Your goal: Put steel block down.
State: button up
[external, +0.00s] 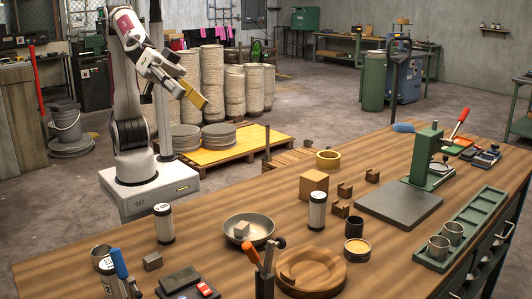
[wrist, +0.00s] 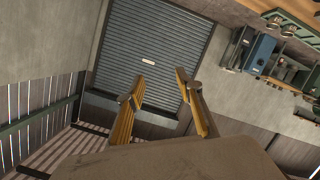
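My gripper (external: 195,95) is raised over the back left, well away from the bench top. In the wrist view its two yellow fingers (wrist: 161,86) stand apart with nothing between them, so it is open and empty. A small grey block (external: 241,229) sits inside the metal bowl (external: 262,221) on the bench. Another small grey block (external: 152,261) lies on the bench top at the front left. I cannot tell which of the two is the steel block. Neither block shows in the wrist view, which faces a grey roller door (wrist: 155,45) and wall.
White canisters (external: 164,223) and (external: 317,210) stand either side of the bowl. A tool holder (external: 265,284) and round wooden dish (external: 330,278) are in front. A wooden cube (external: 314,184) and a green press (external: 425,155) stand behind. Some bare bench lies around the front-left block.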

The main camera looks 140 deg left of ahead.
jog(key=s+a+f+m+g, duration=0.2)
jog(key=s+f, duration=0.4)
jog(key=s, duration=0.5)
jog(key=s+a+f+m+g, duration=0.2)
jog(key=s+f, duration=0.4)
jog(key=s, duration=0.6)
jog(key=s+a+f+m+g+y, duration=0.1)
jog(key=s+a+f+g, duration=0.2)
jog(key=s, duration=0.9)
notch_tip(320, 180, down, 4)
jog(key=shift+s+a+f+m+g, duration=0.15)
jog(key=shift+a+m+g, duration=0.25)
jog(key=shift+g, duration=0.8)
jog(key=o, duration=0.4)
jog(key=shift+d, duration=0.1)
